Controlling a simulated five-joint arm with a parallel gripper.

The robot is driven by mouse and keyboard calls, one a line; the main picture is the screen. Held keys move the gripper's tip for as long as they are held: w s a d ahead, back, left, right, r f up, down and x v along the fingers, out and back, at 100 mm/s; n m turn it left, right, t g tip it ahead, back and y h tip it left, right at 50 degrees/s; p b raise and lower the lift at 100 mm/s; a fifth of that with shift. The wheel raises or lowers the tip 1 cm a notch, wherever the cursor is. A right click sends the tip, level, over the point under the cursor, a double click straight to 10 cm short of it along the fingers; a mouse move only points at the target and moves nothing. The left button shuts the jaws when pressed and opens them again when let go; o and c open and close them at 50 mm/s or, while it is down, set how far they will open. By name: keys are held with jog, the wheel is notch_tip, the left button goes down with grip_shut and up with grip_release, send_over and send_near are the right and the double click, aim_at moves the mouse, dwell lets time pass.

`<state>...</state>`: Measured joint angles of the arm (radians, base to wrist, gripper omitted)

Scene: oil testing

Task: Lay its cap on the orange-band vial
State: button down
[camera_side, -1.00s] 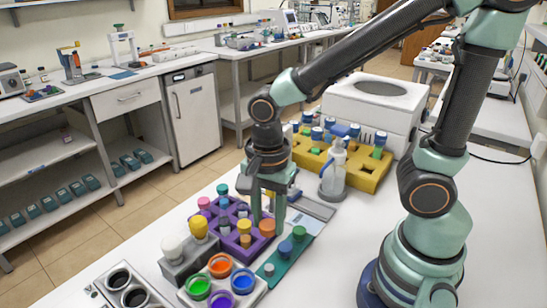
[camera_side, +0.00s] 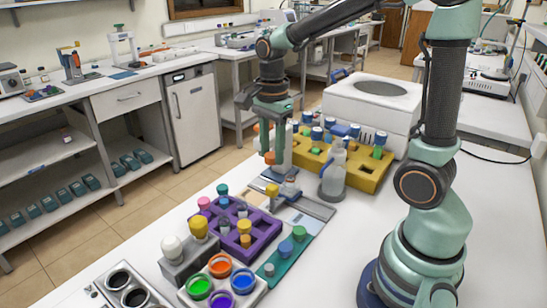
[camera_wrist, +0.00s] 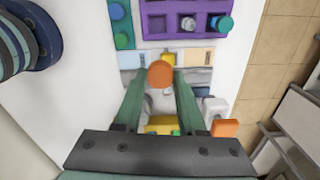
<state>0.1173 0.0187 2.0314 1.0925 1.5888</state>
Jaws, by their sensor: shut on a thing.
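My gripper (camera_side: 270,161) is shut on an orange cap (camera_side: 269,157), held in the air above the back of the bench, past the purple rack. In the wrist view the round orange cap (camera_wrist: 160,74) sits between the fingertips. No vial is clearly visible beneath it. The purple rack (camera_side: 265,236) stands upright on the bench and holds several vials. A small orange-tan piece (camera_side: 245,241) shows at its front, by a yellow cap (camera_side: 244,226). I cannot tell for certain which vial has the orange band.
A yellow-topped piece (camera_side: 271,190) stands on the pale strip behind the rack. A clear bottle (camera_side: 334,174) and a yellow rack (camera_side: 370,176) are to the right. A teal rack (camera_side: 285,257) lies right of the purple one.

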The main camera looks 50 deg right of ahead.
jog(key=m, duration=0.2)
send_over(291, 170)
jog(key=f, duration=0.3)
jog(key=shift+a, duration=0.4)
jog(key=shift+d+f, duration=0.3)
jog(key=shift+d, duration=0.15)
jog(key=shift+f, duration=2.3)
jog(key=shift+f, duration=0.65)
jog(key=shift+c, duration=0.5)
grip_release()
jog(key=shift+r, duration=3.55)
